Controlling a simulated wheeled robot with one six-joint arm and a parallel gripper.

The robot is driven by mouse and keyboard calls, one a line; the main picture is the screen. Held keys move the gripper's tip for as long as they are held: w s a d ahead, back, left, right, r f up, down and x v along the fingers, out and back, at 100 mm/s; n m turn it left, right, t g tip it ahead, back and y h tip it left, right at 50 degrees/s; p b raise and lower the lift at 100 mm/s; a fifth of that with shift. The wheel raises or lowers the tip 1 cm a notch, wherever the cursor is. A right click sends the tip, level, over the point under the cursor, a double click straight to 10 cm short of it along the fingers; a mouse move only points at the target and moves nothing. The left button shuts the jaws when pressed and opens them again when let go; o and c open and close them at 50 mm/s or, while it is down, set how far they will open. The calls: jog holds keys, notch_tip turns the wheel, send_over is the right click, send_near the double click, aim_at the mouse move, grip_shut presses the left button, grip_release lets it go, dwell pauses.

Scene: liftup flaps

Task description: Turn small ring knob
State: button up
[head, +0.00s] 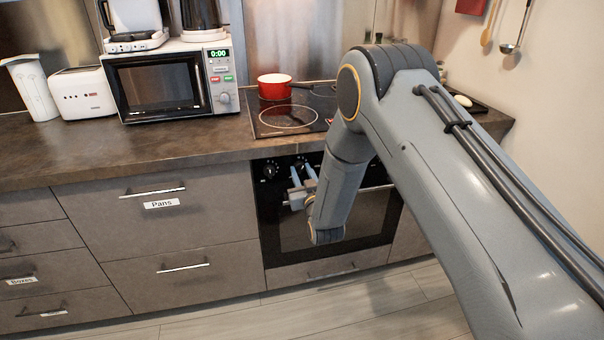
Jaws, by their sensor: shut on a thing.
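The oven's black control panel (260,183) sits under the counter, below the cooktop. One round knob (270,170) shows at the panel's left end, clear of my gripper. My gripper (302,170) is at the panel to the right of that knob, with its two fingers shut on another knob. The fingers and my wrist hide most of the gripped knob, and its turn angle cannot be read. No label telling which ring a knob serves can be read.
A red pot (274,87) stands on the black cooktop (290,118) above the panel. The oven handle (377,188) runs just below the knobs, partly behind my arm. A microwave (172,82) and a toaster (83,93) stand on the counter (130,150) at left.

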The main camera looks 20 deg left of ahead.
jog(key=shift+n+b, duration=0.35)
jog(key=shift+n, duration=2.05)
jog(key=o, duration=1)
jog(key=shift+o, duration=0.2)
jog(key=v, duration=0.7)
jog(key=shift+s+d+b, duration=0.3)
jog(key=shift+b, duration=0.05)
